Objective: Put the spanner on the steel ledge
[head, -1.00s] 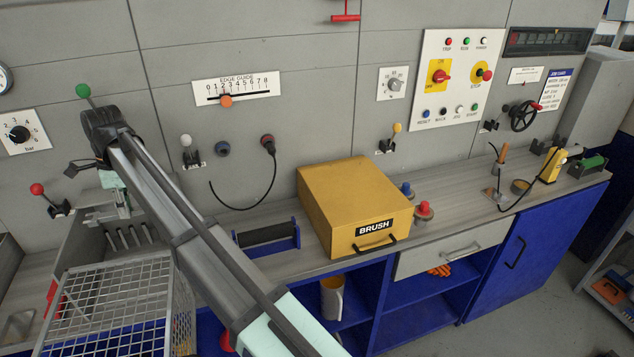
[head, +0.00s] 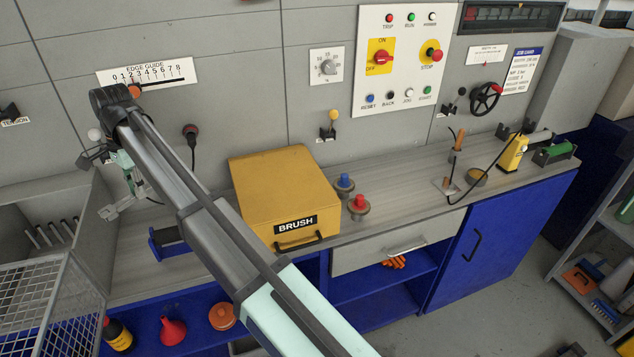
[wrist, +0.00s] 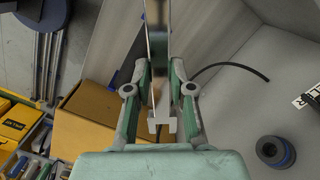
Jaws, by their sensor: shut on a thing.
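My gripper (head: 128,178) hangs at the left of the head view, left of the yellow BRUSH box. It is shut on the spanner (head: 116,208), a grey metal tool whose jaw end sticks out to the lower left. In the wrist view the spanner (wrist: 157,45) stands nearly edge-on between the fingers of my gripper (wrist: 159,78). The long grey top (head: 400,190) along the machine front looks like the steel ledge. The spanner appears above its left part; I cannot tell the height.
The yellow BRUSH box (head: 280,195) stands on the grey top, with blue and red knobs (head: 359,204) beside it. A wire basket (head: 55,305) is at lower left. A blue roller holder (head: 168,243) lies close to the spanner. The top right of the knobs has clear room.

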